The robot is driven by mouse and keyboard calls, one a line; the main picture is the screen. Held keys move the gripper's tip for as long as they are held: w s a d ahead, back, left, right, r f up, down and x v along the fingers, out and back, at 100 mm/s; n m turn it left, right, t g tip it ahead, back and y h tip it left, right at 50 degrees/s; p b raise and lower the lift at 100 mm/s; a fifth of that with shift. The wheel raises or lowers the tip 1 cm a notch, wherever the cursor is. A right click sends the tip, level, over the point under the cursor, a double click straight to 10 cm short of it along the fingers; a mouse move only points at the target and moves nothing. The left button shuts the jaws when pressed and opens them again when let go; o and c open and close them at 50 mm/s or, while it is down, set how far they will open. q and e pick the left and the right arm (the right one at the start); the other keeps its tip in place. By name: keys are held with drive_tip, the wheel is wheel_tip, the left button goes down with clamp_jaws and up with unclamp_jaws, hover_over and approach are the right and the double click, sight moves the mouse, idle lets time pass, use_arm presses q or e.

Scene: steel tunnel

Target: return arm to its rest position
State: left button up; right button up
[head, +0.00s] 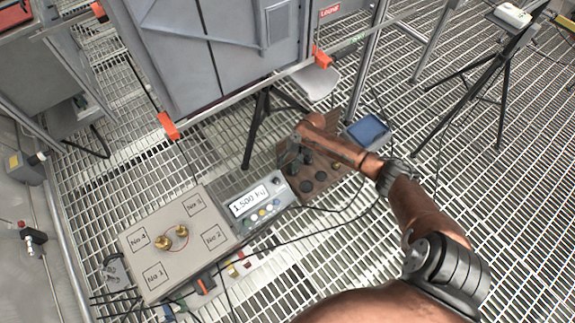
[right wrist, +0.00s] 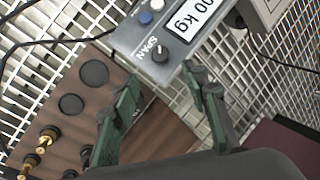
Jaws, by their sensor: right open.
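My right arm (head: 418,208) comes in from the lower right of the head view and reaches over a brown weight board. Its gripper (head: 295,158) is above that board, near the scale display. In the right wrist view my right gripper (right wrist: 163,103) shows two green fingers spread apart with nothing between them. The fingers lie over the edge of the board and close to the display's lower side. Whether they touch either one cannot be told. My left gripper is not in view.
The brown board (right wrist: 85,128) has round dark recesses and several brass weights. The scale display (head: 252,201) reads 1.500 kg. Left of it is a plate (head: 205,240) with numbered corners and two brass weights (head: 172,238). A blue-topped box (head: 368,131), cables and a tripod (head: 262,118) are close by.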

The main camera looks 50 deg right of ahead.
drive_tip(key=shift+s+f, duration=0.1)
idle(0.4)
